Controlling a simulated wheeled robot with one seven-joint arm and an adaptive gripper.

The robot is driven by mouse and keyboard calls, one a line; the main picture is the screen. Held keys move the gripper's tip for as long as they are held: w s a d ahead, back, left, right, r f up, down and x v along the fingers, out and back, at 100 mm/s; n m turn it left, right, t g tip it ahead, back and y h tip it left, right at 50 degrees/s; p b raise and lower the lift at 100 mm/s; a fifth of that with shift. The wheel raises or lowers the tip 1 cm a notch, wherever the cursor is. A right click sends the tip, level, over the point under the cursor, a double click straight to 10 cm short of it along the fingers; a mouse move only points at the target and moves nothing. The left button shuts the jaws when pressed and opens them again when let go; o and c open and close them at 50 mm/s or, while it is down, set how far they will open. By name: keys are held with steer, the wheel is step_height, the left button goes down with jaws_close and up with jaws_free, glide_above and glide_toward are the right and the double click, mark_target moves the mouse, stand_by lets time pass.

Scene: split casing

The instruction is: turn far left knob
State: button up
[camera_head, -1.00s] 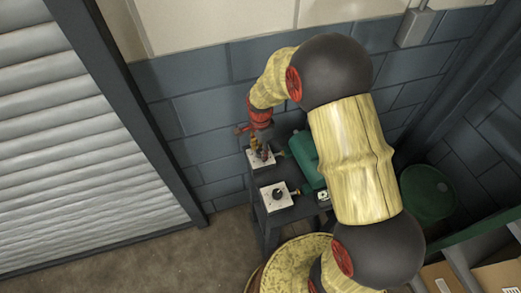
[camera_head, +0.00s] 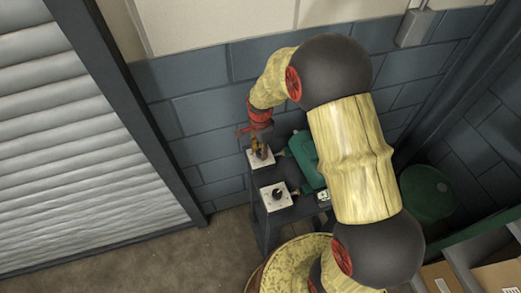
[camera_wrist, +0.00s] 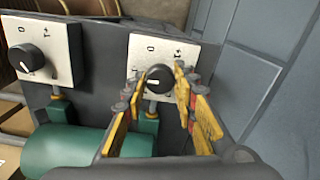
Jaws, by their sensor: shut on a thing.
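The far left knob (camera_wrist: 159,79) is black and round with a pale pointer mark, on a white square panel (camera_wrist: 190,52) in the wrist view. In the head view its white panel (camera_head: 254,164) is at the far left corner of the dark stand, and the knob is hidden behind my gripper (camera_head: 259,150). In the wrist view my gripper (camera_wrist: 158,88) has its yellow fingers on both sides of the knob, shut on it. A second black knob (camera_wrist: 26,57) sits on a nearer white panel, which also shows in the head view (camera_head: 267,205).
A green cylindrical body (camera_wrist: 65,152) lies beside the panels, also in the head view (camera_head: 304,160). Brass stems join green parts below the panels. The blue block wall (camera_head: 205,120) is close behind the stand. A green barrel (camera_head: 428,193) stands at the right.

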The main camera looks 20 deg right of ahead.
steer(key=n+p, duration=0.1)
steer(key=n, duration=0.9)
steer(key=shift+p, duration=0.35)
steer(key=n, duration=0.3)
steer(key=shift+n, duration=0.4)
steer(key=n, duration=0.4)
steer(key=shift+p, duration=0.4)
steer(key=n, duration=0.5)
steer(key=shift+n, duration=0.3)
steer(key=o, duration=1.2)
steer(key=shift+c, duration=0.2)
steer(key=shift+r, duration=0.1)
